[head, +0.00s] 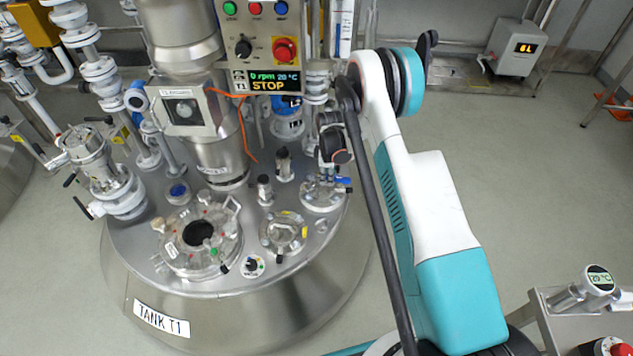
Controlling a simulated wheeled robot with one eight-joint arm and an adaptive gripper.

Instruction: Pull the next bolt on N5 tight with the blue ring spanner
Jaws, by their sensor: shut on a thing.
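My gripper (338,168) is small and partly hidden at the end of my arm, beside the right rim of the tank lid. It is shut on a thin blue piece, which appears to be the blue ring spanner (344,181). The spanner lies low over a round flanged nozzle (320,197) on the lid's right side. I cannot read an N5 label, and I cannot tell whether the spanner's ring sits on a bolt. The single bolts on this flange are too small to make out.
Tank T1 (240,308) carries a large round manway (200,236), a smaller flanged port (284,232) and upright fittings. A control box (262,45) with a STOP display hangs above. Pipework (100,75) crowds the left. Open floor (520,160) lies to the right.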

